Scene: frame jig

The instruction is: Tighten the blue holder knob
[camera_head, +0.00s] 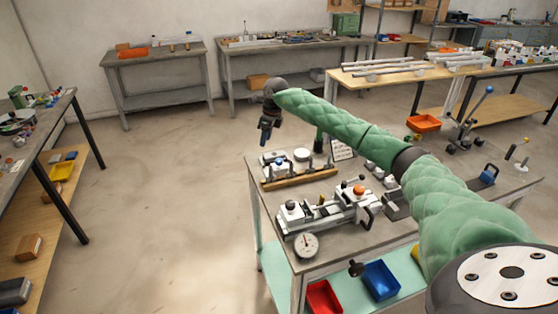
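The blue holder knob (280,161) is a small blue ball on the white block of the rear fixture, at the left end of the workbench (330,232). My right gripper (265,141) hangs down at the end of my green-sleeved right arm. In the picture it is above and a little left of the blue knob, apart from it. It is too small and dark to show whether its fingers are open or shut. I see nothing clearly held in it. My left gripper is not in view.
A front fixture with a black knob (291,205), an orange knob (360,189) and a dial gauge (306,245) stands nearer on the bench. A green post (319,140) and a sign (342,149) stand behind the rear fixture. Floor left of the bench is clear.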

